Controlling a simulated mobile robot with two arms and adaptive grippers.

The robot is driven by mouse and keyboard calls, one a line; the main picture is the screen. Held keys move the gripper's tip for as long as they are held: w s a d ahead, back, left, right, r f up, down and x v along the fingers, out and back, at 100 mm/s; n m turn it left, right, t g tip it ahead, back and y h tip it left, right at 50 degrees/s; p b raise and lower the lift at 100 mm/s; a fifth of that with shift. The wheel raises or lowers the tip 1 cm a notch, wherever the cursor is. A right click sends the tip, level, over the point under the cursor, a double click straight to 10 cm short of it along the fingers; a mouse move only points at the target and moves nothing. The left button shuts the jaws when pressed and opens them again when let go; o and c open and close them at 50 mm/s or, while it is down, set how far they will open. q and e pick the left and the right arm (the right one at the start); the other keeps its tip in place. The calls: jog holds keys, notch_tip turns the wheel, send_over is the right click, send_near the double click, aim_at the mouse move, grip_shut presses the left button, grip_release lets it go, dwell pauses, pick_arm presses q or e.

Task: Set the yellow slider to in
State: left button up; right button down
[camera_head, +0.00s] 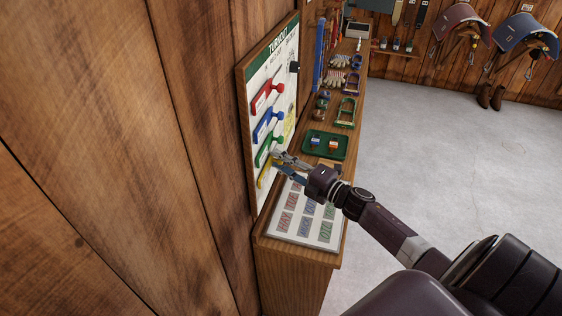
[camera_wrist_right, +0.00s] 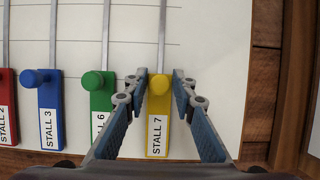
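The yellow slider (camera_wrist_right: 157,125), labelled STALL 7, is on the white turnout board (camera_head: 289,52) on the wall. It has a round knob (camera_wrist_right: 159,84) and sits low on a thin metal rail. In the head view the yellow slider (camera_head: 263,175) is the lowest of the coloured row, partly hidden by my gripper. My right gripper (camera_head: 279,160) is at the board. In the wrist view my right gripper (camera_wrist_right: 160,78) is open, with one finger on each side of the yellow knob and gaps visible. My left gripper is not in view.
The green slider (camera_wrist_right: 98,95) is close beside my gripper's left finger. Blue (camera_wrist_right: 45,100) and red (camera_wrist_right: 6,110) sliders are farther left. Below the board, a wooden counter holds a card sheet (camera_head: 305,215) and a green tray (camera_head: 345,149). The floor right is largely clear.

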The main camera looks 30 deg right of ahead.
jog(key=shift+s+a, duration=0.15)
jog(key=shift+a, duration=0.35)
jog(key=shift+d+f, duration=0.15)
jog(key=shift+d, duration=0.1)
jog(key=c, duration=1.8)
grip_release()
jog(key=shift+c, duration=0.2)
jog(key=shift+d, duration=0.15)
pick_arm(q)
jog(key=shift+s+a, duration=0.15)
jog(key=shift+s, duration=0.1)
pick_arm(e)
jog(key=v, duration=1.2)
